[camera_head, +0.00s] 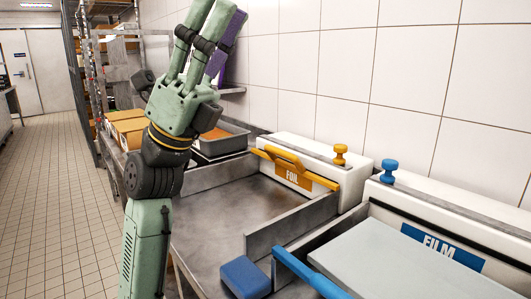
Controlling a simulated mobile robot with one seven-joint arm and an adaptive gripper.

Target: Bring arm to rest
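My arm, pale green with dark joints, rises from the bottom left of the head view. My gripper (211,8) is at its upper end, pointing up near the top edge. Its two visible fingers are straight, with a gap between them, and I see nothing between them. The fingertips are close to or cut by the top of the picture. A purple object (235,28) shows just to the right of the fingers, partly hidden by them; I cannot tell whether they touch.
A steel counter (215,220) holds an orange-handled FOIL dispenser (291,176) and a FILM dispenser (440,247) with blue parts. A blue block (245,277) lies at the front. Yellow boxes (128,130) and racks (90,70) stand behind the arm. The tiled floor (50,200) at left is clear.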

